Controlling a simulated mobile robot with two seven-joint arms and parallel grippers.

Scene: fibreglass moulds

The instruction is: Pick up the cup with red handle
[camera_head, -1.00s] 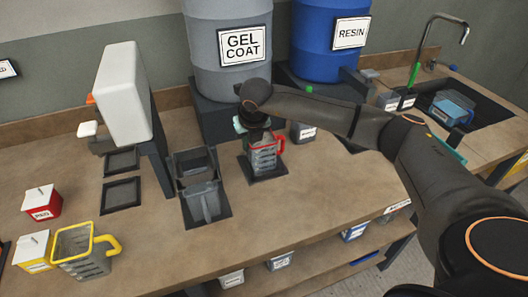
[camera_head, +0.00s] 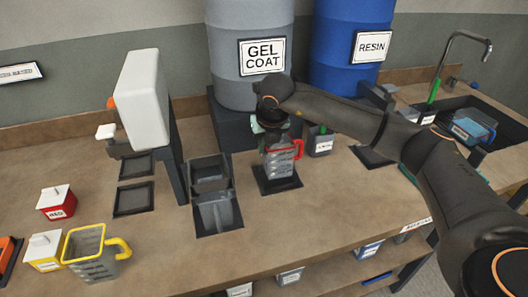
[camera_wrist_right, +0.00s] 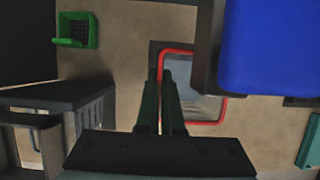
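The cup with red handle (camera_head: 279,163) is a clear-grey cup with a red rim, upright on a dark square mat (camera_head: 264,186), its handle to the right. My right gripper (camera_head: 265,140) points down at its left rim in the head view. In the right wrist view the two fingers (camera_wrist_right: 161,75) are close together with a narrow gap, at one side of the red rim (camera_wrist_right: 227,108). They look shut on the cup's wall, though the exact contact is hidden. My left gripper is in neither view.
Grey (camera_head: 245,85) and blue (camera_head: 335,75) drums stand behind. A green-handled container (camera_head: 320,142) stands right of the cup. Grey bins (camera_head: 213,210) and a white dispenser (camera_head: 143,105) stand left, with a yellow-rimmed cup (camera_head: 91,264) further left. A sink (camera_head: 485,115) is at right.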

